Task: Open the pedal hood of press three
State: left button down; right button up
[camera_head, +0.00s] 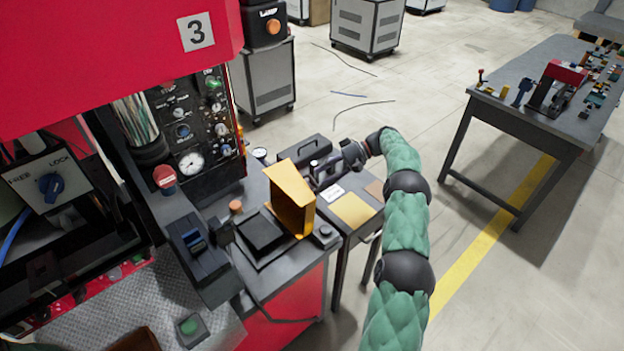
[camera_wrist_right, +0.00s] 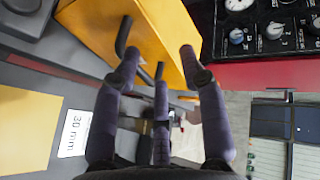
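The yellow pedal hood (camera_head: 291,196) stands tipped up on the bench of the red press marked 3. A black block (camera_head: 262,232), perhaps the pedal, lies uncovered to its left. My right gripper (camera_head: 322,172) is at the hood's far right side. In the wrist view the yellow hood (camera_wrist_right: 150,28) fills the top, with a black bent handle (camera_wrist_right: 122,36) on its face. The fingers of my right gripper (camera_wrist_right: 160,65) are spread, with the left fingertip close to the handle; I cannot tell whether it touches. My left gripper is not in view.
A yellow plate (camera_head: 352,210) and a dark box (camera_head: 304,150) lie on the small table by the hood. The workbench (camera_head: 510,112) at right is apart, with open floor between.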

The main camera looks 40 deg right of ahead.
jog(key=shift+v, duration=2.75)
jog(key=shift+s+f, duration=0.1)
jog(key=shift+f, duration=0.1)
